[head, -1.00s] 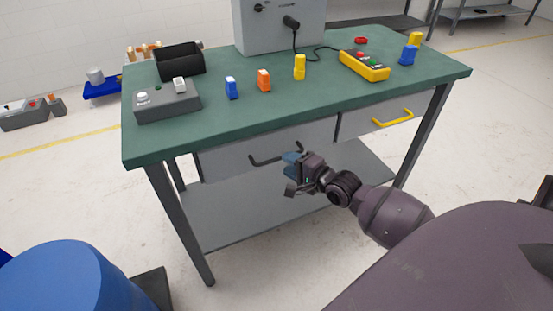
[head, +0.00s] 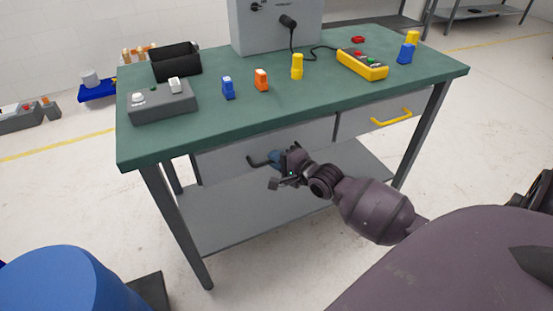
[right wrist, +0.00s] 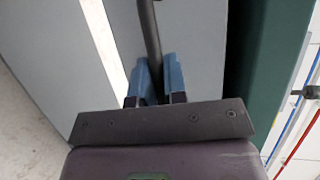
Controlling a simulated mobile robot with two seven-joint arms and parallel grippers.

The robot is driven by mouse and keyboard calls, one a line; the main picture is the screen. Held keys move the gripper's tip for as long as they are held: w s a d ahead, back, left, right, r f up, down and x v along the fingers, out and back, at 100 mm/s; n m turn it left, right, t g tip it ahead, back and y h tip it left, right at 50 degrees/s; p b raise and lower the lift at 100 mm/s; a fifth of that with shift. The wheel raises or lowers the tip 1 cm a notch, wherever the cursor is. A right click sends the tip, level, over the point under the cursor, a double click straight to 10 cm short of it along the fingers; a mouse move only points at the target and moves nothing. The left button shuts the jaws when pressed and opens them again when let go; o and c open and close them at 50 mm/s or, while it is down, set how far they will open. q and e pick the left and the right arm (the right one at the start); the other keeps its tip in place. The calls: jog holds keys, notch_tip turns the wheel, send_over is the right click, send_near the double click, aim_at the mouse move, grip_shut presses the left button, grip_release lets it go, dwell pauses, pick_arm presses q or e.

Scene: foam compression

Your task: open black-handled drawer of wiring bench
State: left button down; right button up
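The black handle (head: 258,162) is a bent bar on the front of the left grey drawer (head: 222,160), under the green bench top. The drawer front looks flush with the bench. My right gripper (head: 276,158) is at the right part of this handle. In the right wrist view, its two blue fingers (right wrist: 157,78) are close together on either side of the dark bar (right wrist: 151,35), with little or no gap, so it looks shut on the handle. The gripper hides the handle's right end in the head view. My left gripper is not in view.
The wiring bench (head: 215,125) carries a black bin (head: 176,62), a grey switch box (head: 162,101), small coloured blocks and a yellow control box (head: 362,64). A second drawer with a yellow handle (head: 391,117) is on the right.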

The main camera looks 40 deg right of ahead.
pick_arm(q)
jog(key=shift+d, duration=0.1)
pick_arm(e)
grip_shut()
